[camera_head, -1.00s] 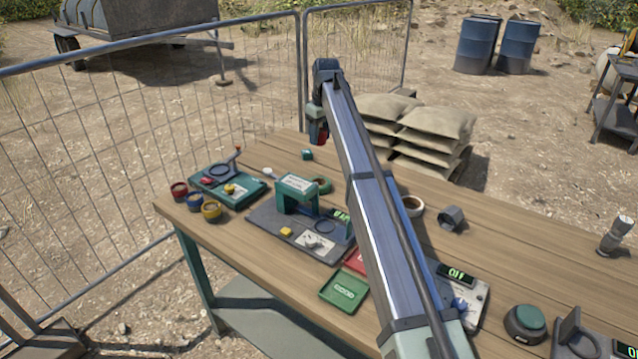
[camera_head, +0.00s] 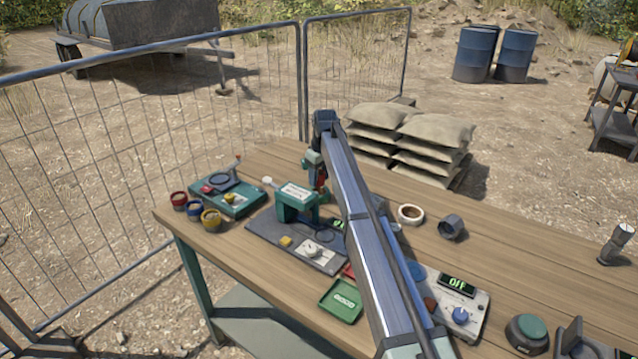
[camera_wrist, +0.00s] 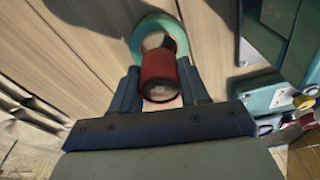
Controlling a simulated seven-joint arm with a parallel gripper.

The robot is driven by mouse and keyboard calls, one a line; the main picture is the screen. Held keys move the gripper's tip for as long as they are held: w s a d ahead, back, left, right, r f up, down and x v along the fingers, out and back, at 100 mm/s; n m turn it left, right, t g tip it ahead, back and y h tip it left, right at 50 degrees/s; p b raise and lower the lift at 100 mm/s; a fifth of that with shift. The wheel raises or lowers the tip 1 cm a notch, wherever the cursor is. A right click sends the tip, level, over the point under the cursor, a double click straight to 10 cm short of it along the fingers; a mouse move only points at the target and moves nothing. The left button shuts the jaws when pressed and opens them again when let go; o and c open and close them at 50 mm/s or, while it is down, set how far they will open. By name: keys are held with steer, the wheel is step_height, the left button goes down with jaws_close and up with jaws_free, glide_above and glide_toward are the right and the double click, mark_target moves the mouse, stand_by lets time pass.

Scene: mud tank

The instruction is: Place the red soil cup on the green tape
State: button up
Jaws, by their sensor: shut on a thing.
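My gripper (camera_wrist: 160,84) is shut on a dark red cup (camera_wrist: 158,72), with one finger on each side. In the head view the gripper (camera_head: 317,176) is low over the table behind the green press-like stand, and only a sliver of the red cup (camera_head: 322,182) shows. The green tape (camera_wrist: 149,24) is a ring on the wood, just beyond the cup in the wrist view; the cup overlaps part of it there. I cannot tell whether they touch. In the head view the tape is hidden.
The green stand (camera_head: 296,191) is close beside the gripper. Another red cup (camera_head: 179,199), a blue cup (camera_head: 194,209) and a yellow cup (camera_head: 211,219) stand at the left edge. A pale tape roll (camera_head: 410,213) and a grey ring (camera_head: 451,226) lie right of my arm.

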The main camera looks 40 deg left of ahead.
mark_target(322, 176)
steer(key=shift+f, duration=1.35)
steer(key=shift+f, duration=0.1)
steer(key=o, duration=1.1)
steer(key=r, duration=0.4)
steer(key=d+r, duration=0.1)
steer(key=r, duration=0.7)
steer(key=shift+s+d+r, duration=0.1)
steer(key=shift+s+d, duration=0.05)
steer(key=shift+d, duration=0.1)
